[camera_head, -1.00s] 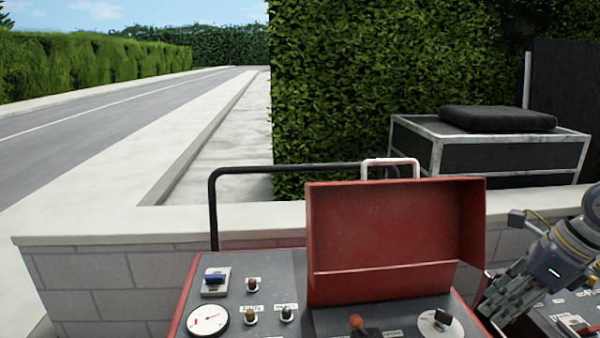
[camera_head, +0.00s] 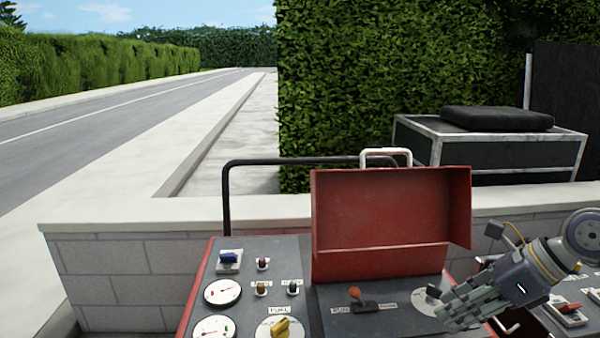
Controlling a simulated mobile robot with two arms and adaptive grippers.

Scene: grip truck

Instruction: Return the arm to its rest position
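My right arm comes in from the right edge. Its grey gripper (camera_head: 452,314) points down and to the left, over the right side of the control panel (camera_head: 318,262). The fingers lie close together in this view and cover part of a round white dial (camera_head: 433,291). The gap between the fingertips does not show, and I see no object in them. I cannot tell if they touch the panel. My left gripper is not in view.
An open red lid (camera_head: 390,208) with a white handle stands behind the panel. The panel carries an orange-tipped lever (camera_head: 355,294), gauges (camera_head: 222,292), a yellow knob (camera_head: 281,327) and a blue switch (camera_head: 229,257). A block wall (camera_head: 110,262) and a black case (camera_head: 500,155) lie beyond.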

